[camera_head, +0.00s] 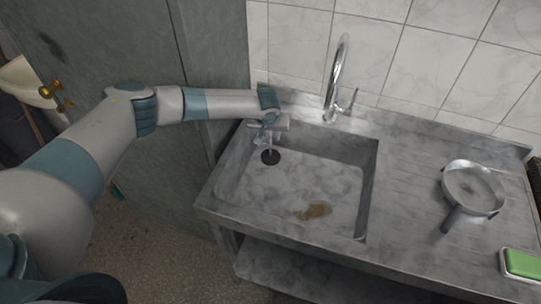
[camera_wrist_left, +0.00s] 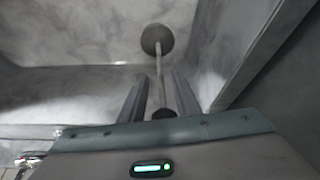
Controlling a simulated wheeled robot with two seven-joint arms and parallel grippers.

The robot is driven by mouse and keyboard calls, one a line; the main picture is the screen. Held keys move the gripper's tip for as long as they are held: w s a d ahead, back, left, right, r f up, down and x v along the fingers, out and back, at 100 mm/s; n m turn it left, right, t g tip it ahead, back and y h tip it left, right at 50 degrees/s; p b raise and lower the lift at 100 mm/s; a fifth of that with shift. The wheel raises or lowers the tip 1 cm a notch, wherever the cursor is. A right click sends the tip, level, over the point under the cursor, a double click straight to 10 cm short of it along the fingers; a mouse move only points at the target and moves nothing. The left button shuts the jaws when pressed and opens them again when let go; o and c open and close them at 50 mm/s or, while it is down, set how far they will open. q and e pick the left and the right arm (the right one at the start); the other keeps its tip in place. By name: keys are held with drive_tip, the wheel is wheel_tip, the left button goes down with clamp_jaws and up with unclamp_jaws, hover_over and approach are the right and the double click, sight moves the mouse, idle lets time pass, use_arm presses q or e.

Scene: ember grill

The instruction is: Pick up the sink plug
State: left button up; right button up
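The sink plug (camera_head: 270,157) is a dark round disc at the left back of the sink basin (camera_head: 305,180). In the left wrist view the plug (camera_wrist_left: 157,38) has a thin pale stem that runs toward me and ends in a dark knob. My left gripper (camera_head: 268,138) is above the plug, pointing down into the basin. In the left wrist view the left gripper (camera_wrist_left: 159,88) has its fingers apart, one on each side of the stem, with gaps showing. The knob is near the finger bases. My right gripper is not in view.
A chrome faucet (camera_head: 338,80) stands behind the basin, to the right of my left gripper. A brown stain (camera_head: 313,211) is on the basin floor. A pan (camera_head: 472,188) and a green sponge (camera_head: 522,263) lie on the drainboard at right. A cabinet stands at left.

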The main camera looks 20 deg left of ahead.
use_arm(q)
drive_tip(key=x, duration=0.3)
drive_tip(key=shift+f+p, duration=0.15)
drive_tip(key=shift+p, duration=0.2)
drive_tip(key=shift+a, duration=0.1)
drive_tip(key=shift+c, duration=0.3)
clamp_jaws()
drive_tip(key=shift+w, duration=0.1)
idle(1.0)
